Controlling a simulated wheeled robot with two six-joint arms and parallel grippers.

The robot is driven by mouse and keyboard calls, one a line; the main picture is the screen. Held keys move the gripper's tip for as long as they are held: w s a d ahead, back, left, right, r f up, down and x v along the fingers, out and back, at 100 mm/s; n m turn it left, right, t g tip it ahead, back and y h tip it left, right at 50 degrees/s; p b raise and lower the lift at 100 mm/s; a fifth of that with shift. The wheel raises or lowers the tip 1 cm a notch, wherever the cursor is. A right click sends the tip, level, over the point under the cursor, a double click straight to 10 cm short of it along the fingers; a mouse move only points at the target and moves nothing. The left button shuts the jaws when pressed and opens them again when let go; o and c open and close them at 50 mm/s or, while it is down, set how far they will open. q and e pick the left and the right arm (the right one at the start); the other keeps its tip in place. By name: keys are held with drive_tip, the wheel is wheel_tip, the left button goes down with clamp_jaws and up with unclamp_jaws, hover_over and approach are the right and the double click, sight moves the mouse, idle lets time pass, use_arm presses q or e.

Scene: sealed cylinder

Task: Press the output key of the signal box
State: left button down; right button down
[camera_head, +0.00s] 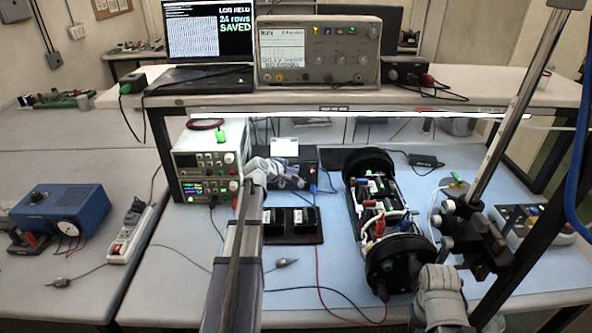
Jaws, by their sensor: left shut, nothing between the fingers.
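A dark box (301,159) with a small lit white screen stands on the blue mat below the shelf; I take it as the signal box, but its label and keys are too small to read. My left gripper (300,183) is shut and empty, in front of this box and covering part of its face. I cannot tell whether the fingertips touch it. A grey link of my right arm (440,295) shows at the bottom; its fingers are not visible.
A power supply (208,165) stands left of the dark box. An opened cylinder (385,215) full of electronics lies right of centre, beside a clamp stand (477,235). A cream instrument (318,50) sits on the shelf (440,92). Cables cross the mat.

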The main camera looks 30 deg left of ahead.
use_arm(q)
drive_tip(key=shift+s, duration=0.1)
drive_tip(key=shift+s+d, duration=0.45)
drive_tip(key=shift+s, duration=0.2)
drive_tip(key=s+d, duration=0.2)
drive_tip(key=s, duration=0.1)
drive_tip(key=s+d, duration=0.1)
drive_tip(key=s, duration=0.1)
idle(0.6)
drive_tip(key=shift+r, duration=0.1)
